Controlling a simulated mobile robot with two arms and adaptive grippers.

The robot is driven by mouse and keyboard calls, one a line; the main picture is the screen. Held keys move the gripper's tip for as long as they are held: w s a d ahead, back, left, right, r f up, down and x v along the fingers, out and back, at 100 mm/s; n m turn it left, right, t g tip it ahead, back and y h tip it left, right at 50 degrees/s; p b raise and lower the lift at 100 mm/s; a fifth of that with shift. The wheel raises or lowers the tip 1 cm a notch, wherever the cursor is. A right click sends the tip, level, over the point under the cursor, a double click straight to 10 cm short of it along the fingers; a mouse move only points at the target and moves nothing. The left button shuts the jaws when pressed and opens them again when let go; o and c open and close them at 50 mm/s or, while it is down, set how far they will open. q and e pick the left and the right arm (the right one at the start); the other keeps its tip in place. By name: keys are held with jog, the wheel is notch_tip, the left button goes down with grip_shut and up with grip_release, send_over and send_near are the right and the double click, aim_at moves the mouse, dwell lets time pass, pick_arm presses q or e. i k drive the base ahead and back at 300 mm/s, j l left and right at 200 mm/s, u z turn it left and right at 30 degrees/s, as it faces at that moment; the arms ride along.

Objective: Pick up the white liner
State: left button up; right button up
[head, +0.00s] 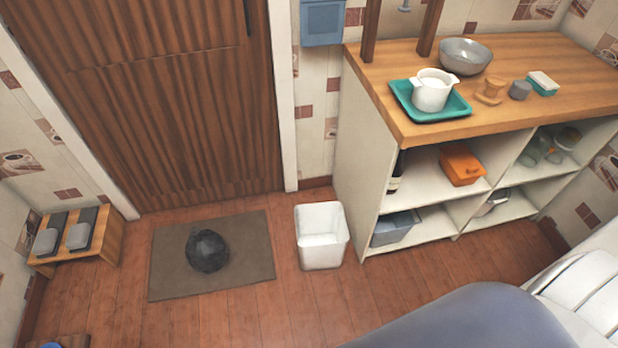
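A white, square, open-topped bin (320,252) stands upright on the wooden floor, between the grey-brown mat and the shelf unit. Its inside is white and looks empty. I cannot tell whether a separate white liner sits in it or whether this white container is itself the liner. A dark, round, bag-like bundle (207,251) lies on the mat (170,283). Neither of my grippers shows in the head view.
A shelf unit (350,170) stands right of the bin, with a teal tray (402,98), white pot (432,90) and grey bowl (466,56) on top. A low wooden bench (102,258) stands left. A grey-blue rounded surface fills the bottom right. Floor before the bin is clear.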

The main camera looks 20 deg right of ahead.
aim_at(323, 234)
jog(key=z, duration=0.8)
